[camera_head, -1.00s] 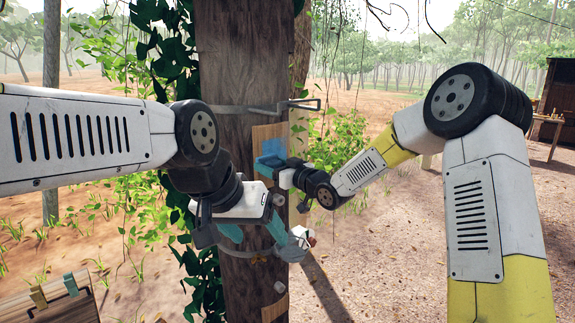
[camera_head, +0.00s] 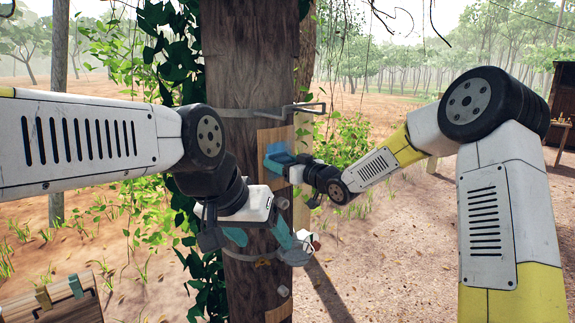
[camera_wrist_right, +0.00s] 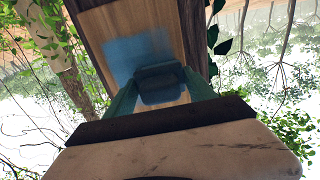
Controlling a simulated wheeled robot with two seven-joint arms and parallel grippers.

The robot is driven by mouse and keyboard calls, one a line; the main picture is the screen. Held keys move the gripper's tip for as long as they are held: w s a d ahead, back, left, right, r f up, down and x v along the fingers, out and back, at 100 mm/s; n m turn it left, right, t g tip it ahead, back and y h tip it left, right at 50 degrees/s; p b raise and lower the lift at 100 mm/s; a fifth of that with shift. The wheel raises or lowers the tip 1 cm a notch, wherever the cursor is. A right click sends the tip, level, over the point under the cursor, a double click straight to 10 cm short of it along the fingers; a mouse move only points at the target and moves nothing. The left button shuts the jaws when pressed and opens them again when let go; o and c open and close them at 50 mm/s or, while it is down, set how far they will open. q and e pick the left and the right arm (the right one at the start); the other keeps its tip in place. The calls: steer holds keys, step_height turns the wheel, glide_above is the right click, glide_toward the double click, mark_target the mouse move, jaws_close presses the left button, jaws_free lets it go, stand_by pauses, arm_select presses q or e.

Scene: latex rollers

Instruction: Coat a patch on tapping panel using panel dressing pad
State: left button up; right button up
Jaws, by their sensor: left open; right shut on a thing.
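The tapping panel (camera_head: 264,139) is a light wooden board on the trunk's front, with a translucent blue patch (camera_wrist_right: 122,55) on it. My right gripper (camera_head: 290,167) is shut on the dark blue panel dressing pad (camera_head: 278,161). In the right wrist view the pad (camera_wrist_right: 161,85) sits between the teal fingers, over the lower right of the patch; I cannot tell whether it touches the board. My left gripper (camera_head: 262,240) is open, its teal fingers spread in front of the trunk below the panel.
A grey cup (camera_head: 296,256) hangs on the trunk beside my left fingers. A metal band with a hook (camera_head: 305,107) circles the trunk above the panel. Vines climb the trunk's left side. A wooden crate (camera_head: 60,303) stands at lower left. Open ground lies to the right.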

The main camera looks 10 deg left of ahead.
mark_target(271, 157)
steer(key=shift+w+d, duration=0.8)
steer(key=shift+w, duration=0.2)
steer(key=shift+w+d, duration=0.75)
steer(key=shift+w, duration=0.3)
steer(key=shift+w+d, duration=0.8)
steer(key=shift+w, duration=0.2)
steer(key=shift+d+r, duration=0.1)
steer(key=shift+r, duration=0.8)
steer(key=shift+s+a, duration=1.15)
steer(key=shift+s, duration=0.25)
steer(key=shift+s+a, duration=1.1)
steer(key=shift+s, duration=0.3)
steer(key=shift+s+a, duration=1.15)
steer(key=shift+s, duration=0.25)
steer(key=v, duration=0.6)
steer(key=shift+d, duration=0.1)
steer(key=shift+v, duration=1.4)
